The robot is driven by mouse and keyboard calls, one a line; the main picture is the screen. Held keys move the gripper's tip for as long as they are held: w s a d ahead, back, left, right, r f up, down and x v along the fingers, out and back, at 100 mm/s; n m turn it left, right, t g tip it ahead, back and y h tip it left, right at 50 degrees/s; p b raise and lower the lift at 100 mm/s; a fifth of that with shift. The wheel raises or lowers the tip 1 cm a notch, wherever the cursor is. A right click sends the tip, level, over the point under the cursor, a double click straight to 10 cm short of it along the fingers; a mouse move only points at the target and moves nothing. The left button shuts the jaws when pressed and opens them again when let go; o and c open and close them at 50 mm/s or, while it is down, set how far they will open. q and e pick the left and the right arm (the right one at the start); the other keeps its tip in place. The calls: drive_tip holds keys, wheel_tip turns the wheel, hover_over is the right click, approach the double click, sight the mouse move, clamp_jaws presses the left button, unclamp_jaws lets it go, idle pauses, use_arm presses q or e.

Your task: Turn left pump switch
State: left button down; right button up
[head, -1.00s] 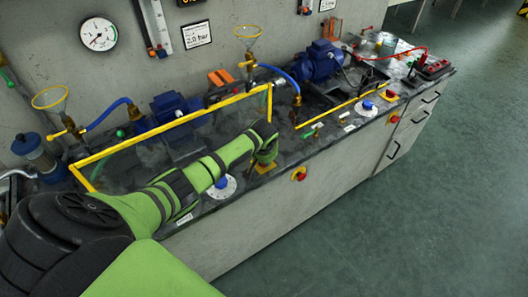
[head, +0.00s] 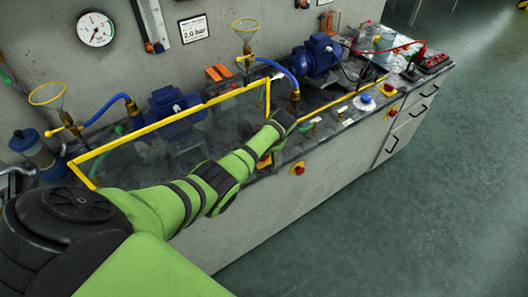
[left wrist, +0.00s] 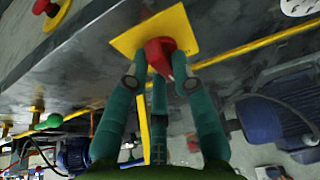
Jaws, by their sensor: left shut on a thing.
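The left pump switch is a red handle (left wrist: 158,54) on a square yellow plate (left wrist: 180,30) in the left wrist view. My left gripper (left wrist: 161,78) is shut on the red handle, with green fingers on either side of it. In the head view the yellow plate (head: 264,163) shows partly at the bench's front edge, below my left gripper (head: 276,143); my wrist and fingers hide most of the switch there. The left pump has a blue motor (head: 180,108) behind a clear yellow-framed guard (head: 195,110). My right gripper is not in view.
A red stop button (head: 298,169) sits on the bench's front face, just right of my gripper. A second switch (head: 387,89) and a blue-knobbed dial (head: 365,99) are farther right, before the right pump (head: 317,55). The floor (head: 430,190) is clear.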

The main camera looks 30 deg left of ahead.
use_arm(q)
drive_tip(key=shift+w+a+r, duration=0.2)
drive_tip(key=c, duration=1)
unclamp_jaws()
drive_tip(key=shift+c, duration=0.2)
drive_tip(key=shift+s+f, duration=0.1)
drive_tip(key=shift+d, duration=0.1)
drive_tip(key=v, duration=1.2)
drive_tip(key=shift+s+f, duration=0.1)
